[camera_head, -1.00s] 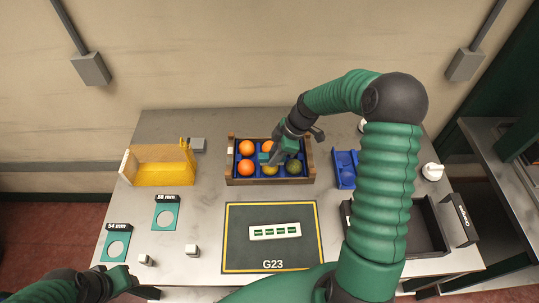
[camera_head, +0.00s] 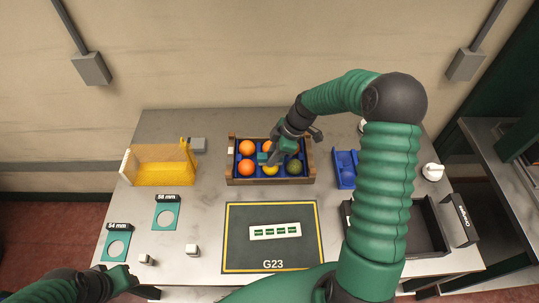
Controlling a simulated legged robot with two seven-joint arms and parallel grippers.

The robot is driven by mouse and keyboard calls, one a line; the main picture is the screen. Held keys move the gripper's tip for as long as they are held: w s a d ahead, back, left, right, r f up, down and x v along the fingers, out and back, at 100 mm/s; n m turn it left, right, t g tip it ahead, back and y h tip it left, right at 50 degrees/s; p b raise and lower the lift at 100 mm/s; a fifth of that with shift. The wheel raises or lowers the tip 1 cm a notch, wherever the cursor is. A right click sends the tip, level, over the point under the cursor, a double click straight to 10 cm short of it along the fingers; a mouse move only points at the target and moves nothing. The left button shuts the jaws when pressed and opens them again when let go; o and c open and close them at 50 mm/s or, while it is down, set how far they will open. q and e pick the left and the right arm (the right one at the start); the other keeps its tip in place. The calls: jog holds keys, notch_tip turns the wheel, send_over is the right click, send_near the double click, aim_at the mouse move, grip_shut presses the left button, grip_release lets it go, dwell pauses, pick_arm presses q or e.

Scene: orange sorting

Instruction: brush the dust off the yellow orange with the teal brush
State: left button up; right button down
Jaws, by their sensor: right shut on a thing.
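The yellow orange (camera_head: 271,170) sits in the front row, middle cell, of the wooden crate (camera_head: 232,178) with blue cells; its upper part is partly covered by my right gripper and the brush. My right gripper (camera_head: 271,156) is over the crate, shut on the teal brush (camera_head: 263,157), whose small teal part shows just above the yellow orange. I cannot tell whether the bristles touch the fruit. My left gripper (camera_head: 128,283) is low at the left, near the table's front edge; its fingers are too small to judge.
Orange fruits (camera_head: 247,147) and a dark green fruit (camera_head: 294,167) fill other cells. A yellow bin (camera_head: 160,168), gauge plates (camera_head: 166,213), a dark mat (camera_head: 240,258), a blue holder (camera_head: 345,168) and a black tray (camera_head: 428,228) surround the crate.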

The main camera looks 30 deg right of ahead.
jog(key=shift+s+d, duration=0.4)
jog(key=shift+d, duration=0.25)
jog(key=shift+w+a, duration=0.4)
jog(key=shift+a, duration=0.25)
jog(key=shift+w+a, duration=0.35)
jog(key=shift+a, duration=0.25)
jog(key=shift+s+d, duration=0.4)
jog(key=shift+d, duration=0.25)
jog(key=shift+s+d, duration=0.35)
jog(key=shift+d, duration=0.25)
jog(key=shift+w+a, duration=0.4)
jog(key=shift+a, duration=0.25)
jog(key=shift+w+a, duration=0.35)
jog(key=shift+a, duration=0.25)
jog(key=shift+s+d, duration=0.35)
jog(key=shift+d, duration=0.35)
notch_tip(320, 180, up, 7)
jog(key=p, duration=0.6)
jog(key=shift+r, duration=0.1)
